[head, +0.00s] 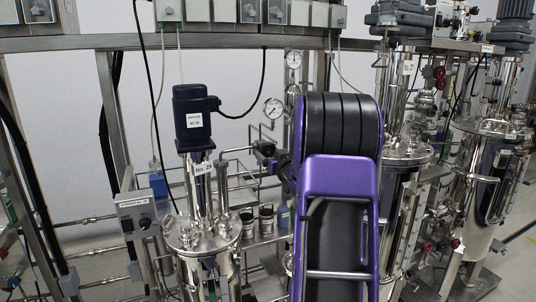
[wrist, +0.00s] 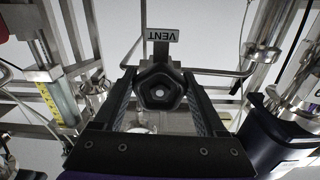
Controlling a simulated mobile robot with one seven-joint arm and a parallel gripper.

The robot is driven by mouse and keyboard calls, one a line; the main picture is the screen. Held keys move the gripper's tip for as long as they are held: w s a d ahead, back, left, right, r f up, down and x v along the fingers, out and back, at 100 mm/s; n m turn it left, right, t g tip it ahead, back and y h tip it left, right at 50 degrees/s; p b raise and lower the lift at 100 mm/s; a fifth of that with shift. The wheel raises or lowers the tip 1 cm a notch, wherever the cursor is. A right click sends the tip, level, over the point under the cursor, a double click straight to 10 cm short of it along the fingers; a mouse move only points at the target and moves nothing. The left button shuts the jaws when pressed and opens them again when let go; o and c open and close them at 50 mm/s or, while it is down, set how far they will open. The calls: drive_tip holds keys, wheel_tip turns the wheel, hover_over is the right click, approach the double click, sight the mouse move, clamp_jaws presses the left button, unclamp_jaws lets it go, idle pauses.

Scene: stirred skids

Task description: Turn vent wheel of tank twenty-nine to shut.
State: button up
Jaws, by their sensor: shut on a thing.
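The vent wheel (wrist: 160,92) is a black, lobed knob with a pale centre, seen face-on in the wrist view. My gripper (wrist: 160,98) is shut on the wheel, with one dark finger on each side. In the head view a steel tank (head: 203,238) with a dark blue motor (head: 196,118) stands left of my purple arm. Its small number label (head: 201,168) is hard to read. My arm hides most of the gripper and wheel there.
Pressure gauges (head: 273,107) and thin pipes stand behind the arm. A bent steel pipe (wrist: 225,73) passes close to the wheel. More steel tanks (head: 487,190) stand at the right. A control box (head: 137,214) is at the left.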

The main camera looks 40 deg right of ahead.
drive_tip(key=o, duration=1.3)
drive_tip(key=b+v, duration=0.1)
drive_tip(key=v, duration=1.6)
drive_tip(key=shift+s+f, duration=0.1)
drive_tip(key=shift+s, duration=0.1)
